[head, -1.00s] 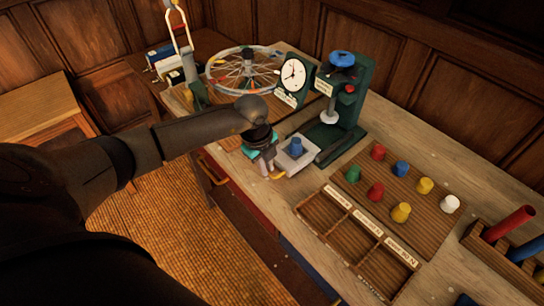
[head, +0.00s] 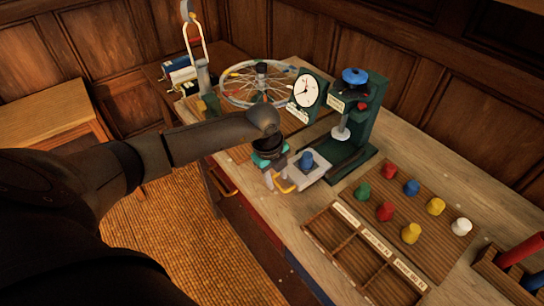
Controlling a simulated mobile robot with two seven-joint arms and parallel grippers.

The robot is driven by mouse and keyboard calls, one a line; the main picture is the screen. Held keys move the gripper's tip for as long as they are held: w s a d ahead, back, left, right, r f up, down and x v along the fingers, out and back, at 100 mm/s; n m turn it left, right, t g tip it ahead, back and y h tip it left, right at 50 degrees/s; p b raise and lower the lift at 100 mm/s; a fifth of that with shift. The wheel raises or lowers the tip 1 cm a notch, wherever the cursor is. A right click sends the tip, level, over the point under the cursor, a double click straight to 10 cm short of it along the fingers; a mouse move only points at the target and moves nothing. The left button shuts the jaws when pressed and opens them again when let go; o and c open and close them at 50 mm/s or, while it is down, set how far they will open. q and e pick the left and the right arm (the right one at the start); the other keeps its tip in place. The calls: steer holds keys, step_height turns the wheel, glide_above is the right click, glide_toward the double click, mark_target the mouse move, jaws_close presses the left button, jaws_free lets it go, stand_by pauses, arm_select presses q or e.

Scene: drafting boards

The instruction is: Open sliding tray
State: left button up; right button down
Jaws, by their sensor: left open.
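A small grey sliding tray (head: 318,172) sits at the front of the green press (head: 361,125), with a blue knobbed piece (head: 306,160) on it. A yellow handle (head: 288,186) is on the tray's near left side. My left gripper (head: 275,180) is open, pointing down right by the handle. I cannot tell whether its fingers are around the handle or only beside it. My left arm hides part of the bench behind it. My right gripper is out of view.
A dial clock (head: 306,88) and a spoked wheel (head: 258,85) stand behind the gripper. A peg board (head: 440,222) with several coloured pegs and a compartment box (head: 340,243) lie to the right. A drawer handle (head: 223,182) shows on the bench's front.

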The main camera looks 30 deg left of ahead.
arm_select(q)
step_height(320, 180, up, 14)
steer(key=s, duration=0.2)
steer(key=shift+s+a+f, duration=0.15)
steer(key=shift+a+f, duration=0.05)
steer(key=shift+a, duration=0.2)
